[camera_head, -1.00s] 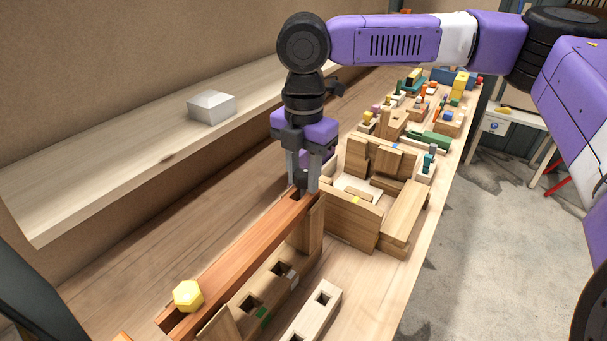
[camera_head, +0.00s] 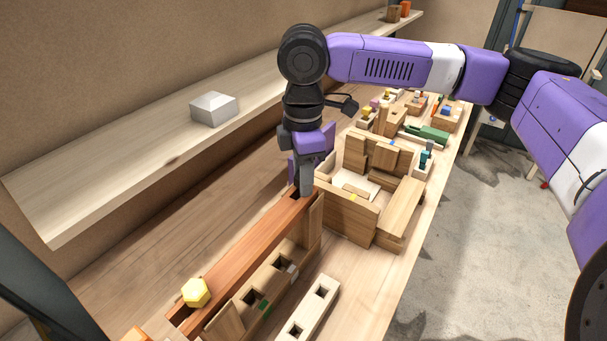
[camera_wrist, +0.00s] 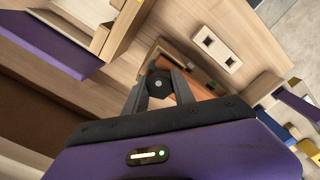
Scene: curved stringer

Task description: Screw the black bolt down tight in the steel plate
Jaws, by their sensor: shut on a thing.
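My gripper (camera_head: 305,190) points down at the far end of a long reddish-brown bar (camera_head: 245,250) that looks like wood. In the wrist view its two fingers (camera_wrist: 161,88) are shut on the black bolt (camera_wrist: 159,83), one finger on each side of its hexagonal head. The head has a small light spot in its middle. In the head view the near finger hides the bolt. The bolt's shank is hidden, so I cannot tell how deep it sits. No surface that clearly looks like a steel plate shows.
A yellow hexagonal bolt head (camera_head: 195,292) sits at the bar's near end. A wooden box-like assembly (camera_head: 348,213) stands close to the right of my gripper. A pale beam with square holes (camera_head: 308,308) lies in front. A grey block (camera_head: 214,108) rests on the shelf (camera_head: 110,165).

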